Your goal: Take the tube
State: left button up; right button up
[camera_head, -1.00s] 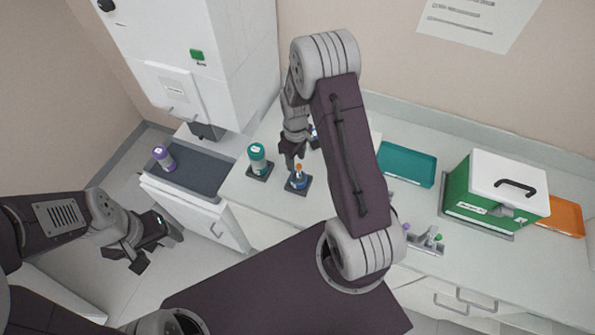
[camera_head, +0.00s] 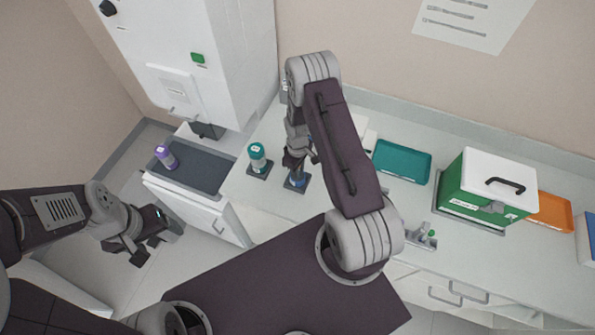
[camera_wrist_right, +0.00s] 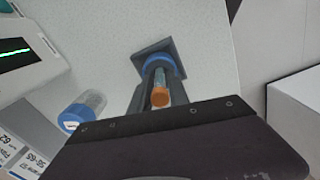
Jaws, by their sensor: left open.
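The tube has an orange cap (camera_wrist_right: 160,97) and stands in a round blue holder (camera_wrist_right: 158,63) on a dark square base (camera_wrist_right: 168,48) in the right wrist view. My right gripper (camera_head: 292,162) is down over this holder (camera_head: 297,181) in the head view and hides the tube there. In the right wrist view my right gripper's dark fingers (camera_wrist_right: 160,88) lie on either side of the tube, close to it; whether they touch it is unclear. My left gripper (camera_head: 146,254) is open and empty, away from the bench at the left.
A teal-capped container (camera_head: 257,155) stands on a dark base just left of the holder. A purple-topped container (camera_head: 165,156) is on the dark tray at left. A teal tray (camera_head: 403,162), a green box (camera_head: 478,187) and an orange tray (camera_head: 552,211) stand to the right.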

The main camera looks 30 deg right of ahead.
grip_shut()
jog(key=shift+w+r+b, duration=0.1)
jog(key=shift+r+b, duration=0.2)
jog(key=shift+r, duration=0.05)
jog(key=r, duration=0.1)
jog(key=r+b, duration=0.2)
jog(key=shift+s+r, duration=0.2)
jog(key=shift+s, duration=0.05)
jog(key=s+d+r+b, duration=0.2)
jog(key=s+r, duration=0.5)
jog(key=s, duration=0.4)
jog(key=shift+b, duration=0.4)
jog(key=shift+s, duration=0.1)
